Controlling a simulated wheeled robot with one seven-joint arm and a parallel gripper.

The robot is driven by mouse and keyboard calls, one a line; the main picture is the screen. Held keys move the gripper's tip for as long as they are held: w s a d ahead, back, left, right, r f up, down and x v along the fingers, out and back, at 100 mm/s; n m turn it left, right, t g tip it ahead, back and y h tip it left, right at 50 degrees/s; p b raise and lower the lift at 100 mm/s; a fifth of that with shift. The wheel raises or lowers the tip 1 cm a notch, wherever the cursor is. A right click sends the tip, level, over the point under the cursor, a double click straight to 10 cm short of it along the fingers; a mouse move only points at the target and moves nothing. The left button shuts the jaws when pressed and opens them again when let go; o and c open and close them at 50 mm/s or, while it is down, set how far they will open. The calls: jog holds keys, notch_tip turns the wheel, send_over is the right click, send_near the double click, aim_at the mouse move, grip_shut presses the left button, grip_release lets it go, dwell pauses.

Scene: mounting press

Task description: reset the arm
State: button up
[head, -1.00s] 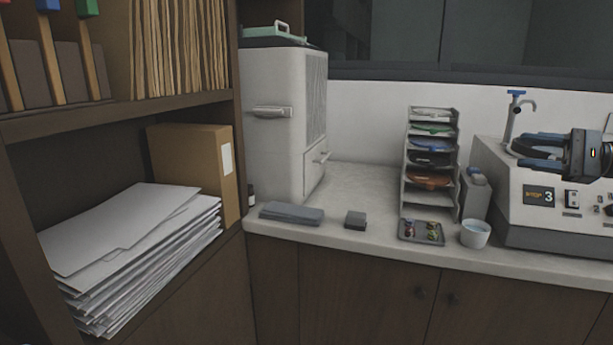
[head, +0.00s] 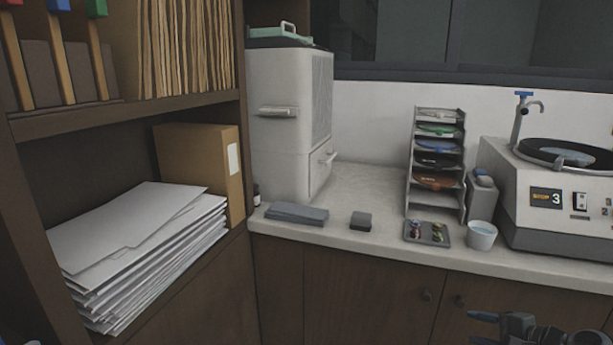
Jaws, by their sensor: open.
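My gripper (head: 478,328) shows at the bottom right edge of the head view, low in front of the cabinet doors. Its blue-grey fingers point left and are apart, with nothing seen between them. The picture's lower edge cuts off part of it. It is clear of the counter and of the things on it.
A grinder-polisher (head: 535,208) with a round dark platen (head: 571,153) and a tap stands at the right. A disc rack (head: 411,185), a small tray (head: 426,243) and a white cup (head: 482,236) are beside it. A shelf with a paper stack (head: 140,240) fills the left.

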jog(key=s+a+f+n+h, duration=0.25)
jog(key=s+f, duration=0.35)
jog(key=s, duration=0.4)
jog(key=s+a+f+n+h, duration=0.15)
jog(key=s+a+f, duration=0.25)
jog(key=s+f, duration=0.4)
jog(key=s+a+r+n+h, duration=0.1)
jog(key=s+a+r+n, duration=0.1)
jog(key=s, duration=0.6)
jog(key=s+a+r+n+h, duration=0.1)
jog(key=s+a+r+h, duration=0.15)
jog(key=s, duration=0.55)
jog(key=s+a+r+n+t, duration=0.2)
jog(key=s+a+r+n, duration=0.1)
jog(key=s+r, duration=0.6)
jog(key=s+a+r+n+t+y, duration=0.1)
jog(key=s+a+r+n+t, duration=0.1)
jog(key=s+r+n, duration=0.3)
jog(key=s+a+r, duration=0.1)
jog(key=s+r, duration=0.3)
jog(key=r, duration=0.5)
jog(key=shift+a+r, duration=0.25)
jog(key=shift+r, duration=0.05)
jog(key=shift+y, duration=0.25)
jog(key=shift+c, duration=0.2)
